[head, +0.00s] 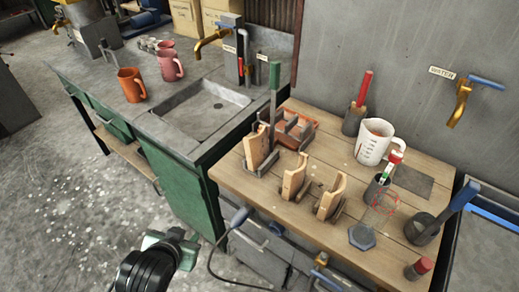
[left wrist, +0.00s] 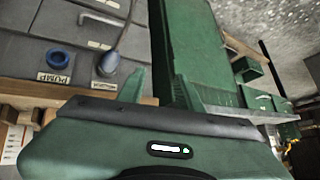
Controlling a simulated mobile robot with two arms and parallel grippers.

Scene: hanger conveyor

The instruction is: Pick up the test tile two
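Three tan upright pieces that look like test tiles stand in dark holders on the wooden table: one at the back left (head: 257,148), one in the middle (head: 294,178) and one at the front right (head: 330,200). I see no numbers on them, so I cannot tell which is tile two. My left gripper (head: 174,240) is low at the bottom left in the head view, left of the table and apart from the tiles. In the left wrist view its two green fingers (left wrist: 160,92) are spread with nothing between them. My right gripper is not in view.
The wooden table (head: 235,181) also holds a white measuring jug (head: 374,142), a hexagonal grey piece (head: 361,237) and several handled tools. A green cabinet with a sink (head: 205,110) stands left of it. Grey floor on the left is open.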

